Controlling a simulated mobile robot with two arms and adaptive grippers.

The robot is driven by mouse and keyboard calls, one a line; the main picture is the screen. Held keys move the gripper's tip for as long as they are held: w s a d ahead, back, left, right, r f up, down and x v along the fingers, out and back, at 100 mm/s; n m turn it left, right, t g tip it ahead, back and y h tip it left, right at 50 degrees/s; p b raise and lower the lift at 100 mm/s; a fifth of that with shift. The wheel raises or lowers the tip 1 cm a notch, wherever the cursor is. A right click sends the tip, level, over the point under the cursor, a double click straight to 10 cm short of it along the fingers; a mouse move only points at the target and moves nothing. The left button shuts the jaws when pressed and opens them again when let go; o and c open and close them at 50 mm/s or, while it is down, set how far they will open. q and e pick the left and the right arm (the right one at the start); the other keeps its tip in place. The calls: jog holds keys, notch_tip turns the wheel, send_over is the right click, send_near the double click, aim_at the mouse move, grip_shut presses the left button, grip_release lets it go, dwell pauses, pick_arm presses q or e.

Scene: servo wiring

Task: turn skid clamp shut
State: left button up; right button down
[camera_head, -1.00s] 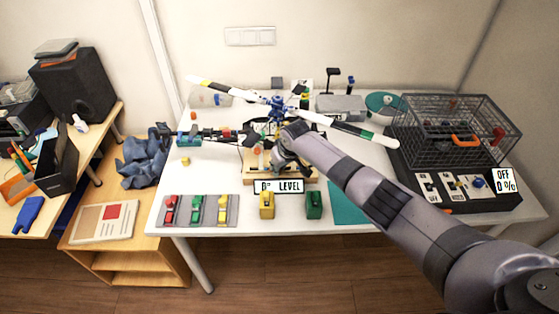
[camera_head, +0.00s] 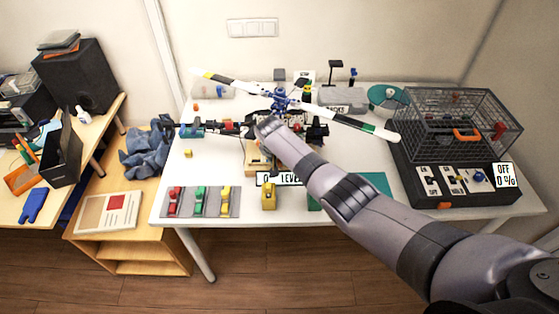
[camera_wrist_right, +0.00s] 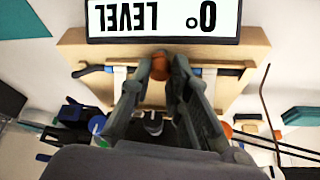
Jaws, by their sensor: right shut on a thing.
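In the wrist view an orange clamp knob (camera_wrist_right: 160,66) sits at the edge of the wooden stand (camera_wrist_right: 245,62). My right gripper (camera_wrist_right: 162,72) is shut on this knob, with one finger on either side of it. In the head view my right arm reaches over the stand (camera_head: 255,160) and hides the gripper's fingertips. A model helicopter with a long striped rotor (camera_head: 236,86) stands on the table above the stand. Its skids are mostly hidden in the head view. My left gripper is not in view.
A level display (camera_wrist_right: 165,18) reads 0° at the stand's edge. A grey tray (camera_head: 186,209) with red, green and yellow clips lies front left, beside a yellow block (camera_head: 269,195). A wire cage (camera_head: 455,110) and a panel reading OFF 0% (camera_head: 503,175) stand right.

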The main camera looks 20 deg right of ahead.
jog(key=shift+m, duration=0.4)
jog(key=c, duration=1.5)
grip_release()
